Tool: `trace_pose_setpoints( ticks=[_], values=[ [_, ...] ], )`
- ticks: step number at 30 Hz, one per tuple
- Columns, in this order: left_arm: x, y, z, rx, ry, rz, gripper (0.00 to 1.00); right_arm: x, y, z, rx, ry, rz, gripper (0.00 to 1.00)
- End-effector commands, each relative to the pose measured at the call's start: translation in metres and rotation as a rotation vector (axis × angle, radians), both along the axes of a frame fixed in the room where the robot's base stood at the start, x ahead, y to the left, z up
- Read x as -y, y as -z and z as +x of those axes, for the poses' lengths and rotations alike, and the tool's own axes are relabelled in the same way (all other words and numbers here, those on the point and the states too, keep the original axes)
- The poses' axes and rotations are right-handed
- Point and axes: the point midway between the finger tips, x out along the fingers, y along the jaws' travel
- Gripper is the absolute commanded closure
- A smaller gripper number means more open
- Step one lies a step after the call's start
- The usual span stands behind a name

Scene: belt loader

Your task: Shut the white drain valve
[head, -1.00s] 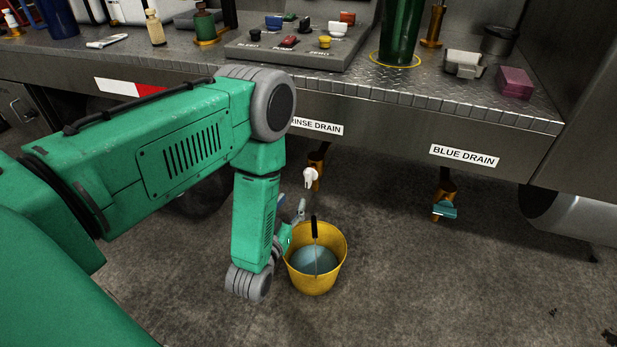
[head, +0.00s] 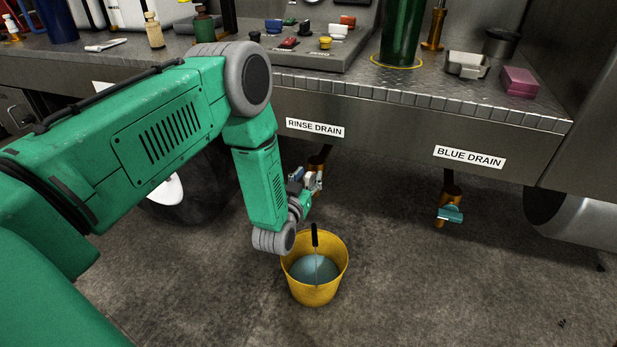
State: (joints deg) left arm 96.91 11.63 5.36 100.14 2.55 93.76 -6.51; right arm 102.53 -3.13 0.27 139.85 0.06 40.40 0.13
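The rinse drain is a brass pipe (head: 318,162) hanging under the counter edge, below the "RINSE DRAIN" label (head: 315,128). Its white valve handle (head: 313,181) shows only in part, low on the pipe. My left gripper (head: 305,184) is at the handle, coming in from the left, and partly covers it. The fingers are small and overlap the valve, so I cannot tell whether they are open, shut or touching it. My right gripper is not in view.
A yellow bucket (head: 315,290) with bluish liquid and a raised handle stands on the floor just below the valve. The blue drain's teal valve (head: 450,214) hangs to the right. The counter edge (head: 420,105) overhangs both drains. Floor to the right is clear.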

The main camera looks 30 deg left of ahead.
Motion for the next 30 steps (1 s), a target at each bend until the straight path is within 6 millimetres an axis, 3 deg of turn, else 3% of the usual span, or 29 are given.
trace_pose_setpoints(
  ticks=[2, 5, 6, 20, 30],
  values=[
    [0.000, 0.000, 0.000, 0.000, 0.000, 0.000, 0.66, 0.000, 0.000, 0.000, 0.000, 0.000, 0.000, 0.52],
    [0.000, 0.000, 0.000, 0.001, 0.000, 0.000, 0.98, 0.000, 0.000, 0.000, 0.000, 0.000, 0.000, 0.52],
    [0.000, 0.000, 0.000, 0.000, 0.000, 0.000, 1.00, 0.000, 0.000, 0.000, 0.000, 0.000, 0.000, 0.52],
    [0.002, 0.006, -0.002, -0.022, 0.002, 0.028, 1.00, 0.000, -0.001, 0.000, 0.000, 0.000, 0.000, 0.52],
    [0.008, 0.007, -0.001, -0.073, 0.006, 0.228, 1.00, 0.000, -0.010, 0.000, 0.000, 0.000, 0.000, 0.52]
  ],
)
